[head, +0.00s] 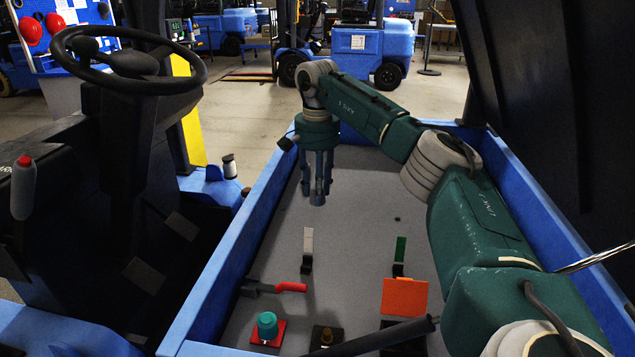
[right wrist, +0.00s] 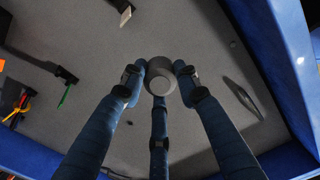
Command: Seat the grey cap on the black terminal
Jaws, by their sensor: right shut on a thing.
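My right gripper (head: 317,194) points down over the grey floor of the blue tray, toward its far end. In the right wrist view its fingers (right wrist: 161,90) are shut on the round grey cap (right wrist: 159,75), which sits at their tips, off the floor. In the head view I cannot make out the cap between the fingers. The black terminal (head: 326,337), a dark square base with a small brass post, is at the near edge, well apart from the gripper. I cannot pick out the terminal in the right wrist view. My left gripper is not in view.
A teal cap (head: 267,325) sits on a red base left of the terminal. A red-handled lever (head: 290,287), a pale upright tab (head: 308,241), a green tab (head: 400,249) and an orange plate (head: 405,296) stand nearby. Blue walls (head: 243,235) border the tray. Its middle floor is clear.

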